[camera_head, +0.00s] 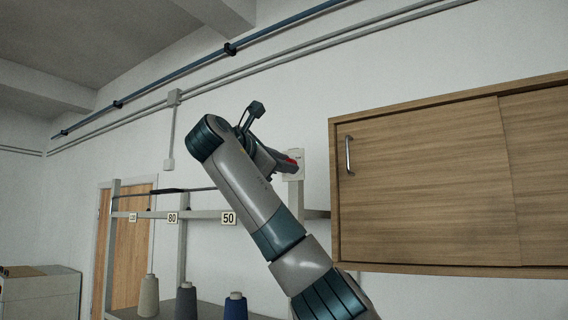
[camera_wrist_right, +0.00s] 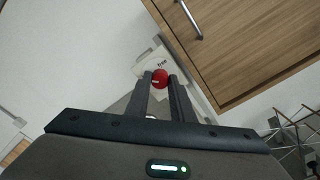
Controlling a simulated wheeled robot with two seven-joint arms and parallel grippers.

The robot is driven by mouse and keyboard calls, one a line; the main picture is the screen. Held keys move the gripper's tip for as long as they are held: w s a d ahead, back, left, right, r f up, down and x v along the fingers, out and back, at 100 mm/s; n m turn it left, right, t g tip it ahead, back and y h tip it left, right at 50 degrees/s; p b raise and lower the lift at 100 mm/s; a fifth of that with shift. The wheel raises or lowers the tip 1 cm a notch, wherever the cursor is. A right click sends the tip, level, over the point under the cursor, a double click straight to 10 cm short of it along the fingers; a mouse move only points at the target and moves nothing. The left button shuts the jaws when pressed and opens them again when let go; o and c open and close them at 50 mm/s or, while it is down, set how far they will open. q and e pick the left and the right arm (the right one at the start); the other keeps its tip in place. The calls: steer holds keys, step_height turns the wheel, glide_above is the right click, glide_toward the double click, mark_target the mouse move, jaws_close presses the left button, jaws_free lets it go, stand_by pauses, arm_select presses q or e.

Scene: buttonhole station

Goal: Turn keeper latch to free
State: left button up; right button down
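The keeper latch's red knob (camera_wrist_right: 160,78) shows in the right wrist view in front of a white plate (camera_wrist_right: 150,58) with small lettering, of which "free" seems readable. In the head view, red parts (camera_head: 292,161) of the latch show at the wall beside the cabinet, partly hidden by my right gripper. My right gripper (camera_wrist_right: 160,76) has its two dark fingers close together, one on each side of the red knob, and they look shut on it. The lever's exact angle is hard to tell. My left gripper is in neither view.
A wooden wall cabinet (camera_head: 420,185) with a metal handle (camera_head: 349,154) stands close on the right. Below left is a rack with number tags (camera_head: 229,219) and several thread cones (camera_head: 235,307). Pipes (camera_head: 300,48) run along the wall above.

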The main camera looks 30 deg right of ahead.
stand_by(0.3)
steer(key=m+b, duration=0.4)
steer(key=m, duration=1.4)
steer(key=shift+w+f, duration=0.1)
steer(key=shift+f, duration=0.05)
stand_by(0.3)
steer(key=c, duration=1.5)
jaws_free()
steer(key=shift+c, duration=0.2)
steer(key=shift+a, duration=0.1)
